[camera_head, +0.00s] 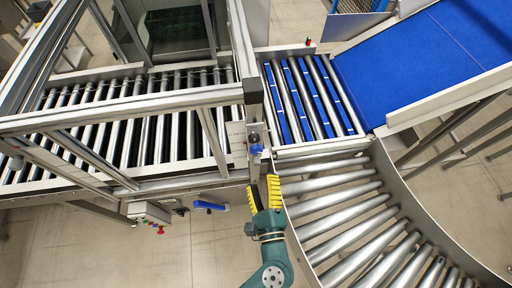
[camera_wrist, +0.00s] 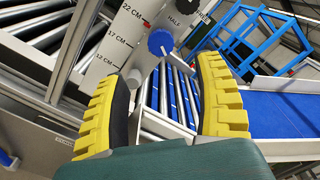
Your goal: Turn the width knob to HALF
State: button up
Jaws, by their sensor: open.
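The blue width knob (camera_head: 256,149) sits on the frame post at the near right corner of the caged conveyor. The HALF label is above and to the right of the knob; another label is partly cut off. My gripper (camera_head: 263,190) has yellow ribbed fingers and is open and empty. Its fingers (camera_wrist: 163,70) point toward the plate, with the knob beyond the gap between the tips, apparently untouched. The knob's pointer direction cannot be told.
A metal frame (camera_head: 150,118) surrounds the roller conveyor (camera_head: 120,120) on the left. A curved roller conveyor (camera_head: 350,225) lies right of my gripper, with a blue belt (camera_head: 430,60) beyond. A control box (camera_head: 150,212) with coloured buttons hangs at lower left.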

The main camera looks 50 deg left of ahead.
aim_at(256, 152)
jog(key=p+x, duration=0.1)
jog(key=x, duration=1)
jog(key=shift+w+a, duration=0.1)
jog(key=c, duration=1.2)
